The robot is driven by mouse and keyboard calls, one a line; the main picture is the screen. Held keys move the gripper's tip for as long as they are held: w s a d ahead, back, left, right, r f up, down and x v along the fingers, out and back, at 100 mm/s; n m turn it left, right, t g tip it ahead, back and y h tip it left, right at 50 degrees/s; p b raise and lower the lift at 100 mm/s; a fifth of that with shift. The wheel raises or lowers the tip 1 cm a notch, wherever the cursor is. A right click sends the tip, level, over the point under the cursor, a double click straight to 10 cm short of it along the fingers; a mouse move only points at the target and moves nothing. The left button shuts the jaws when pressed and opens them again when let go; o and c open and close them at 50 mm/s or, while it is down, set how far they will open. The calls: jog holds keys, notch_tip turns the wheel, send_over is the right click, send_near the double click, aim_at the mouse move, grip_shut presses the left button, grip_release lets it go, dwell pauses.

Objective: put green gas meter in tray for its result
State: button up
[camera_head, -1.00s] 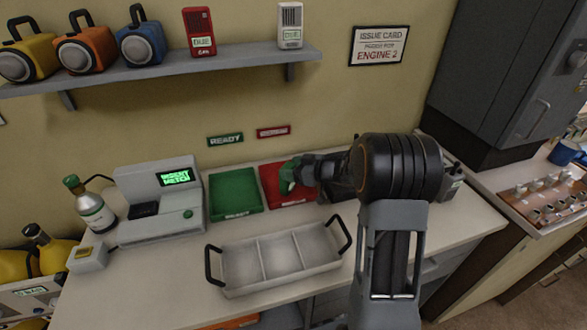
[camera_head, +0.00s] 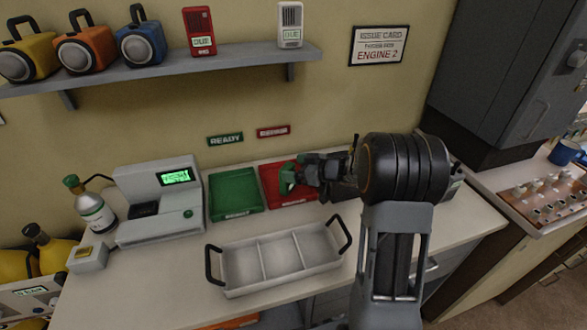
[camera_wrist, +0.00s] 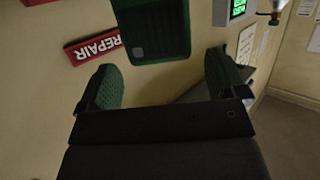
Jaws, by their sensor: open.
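The green gas meter (camera_wrist: 152,22) shows in the wrist view at the top centre, a green body with a dark grille, cut off by the picture edge. My gripper (camera_wrist: 162,70) is open, its two green-padded fingers spread below and to either side of the meter. In the head view my gripper (camera_head: 290,178) is over the red tray (camera_head: 268,192); the green shape at its end blends with the finger pads, so contact there cannot be told. The green tray (camera_head: 235,192) is empty beside it, under the READY sign (camera_head: 225,139).
The test console (camera_head: 150,225) with a lit green display (camera_head: 175,177) stands left of the trays. A white three-compartment tray (camera_head: 275,290) with dark handles is in front, empty. A shelf (camera_head: 160,72) above holds lamps and two other meters. A red sign (camera_wrist: 93,46) reads REPAIR.

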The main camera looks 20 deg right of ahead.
jog(key=v, duration=1)
notch_tip(320, 180, up, 7)
jog(key=d+m+t+h, duration=0.1)
jog(key=m+t+h, duration=0.35)
jog(key=h, duration=0.75)
jog(key=s+a+f+m+g, duration=0.1)
jog(key=s+a+f+g, duration=0.1)
jog(key=s, duration=0.4)
jog(key=s+a+f+m+g+y, duration=0.1)
jog(key=s+a+f+m+g, duration=0.1)
jog(key=s+a+g, duration=0.3)
jog(key=s+a+f+m+g, duration=0.1)
jog(key=s+a+f+g, duration=0.1)
jog(key=s, duration=0.6)
jog(key=shift+s+a+g+y, duration=0.3)
jog(key=shift+s+a+g, duration=0.1)
jog(key=shift+a+g, duration=0.55)
jog(key=shift+d+m, duration=0.15)
jog(key=shift+m, duration=0.1)
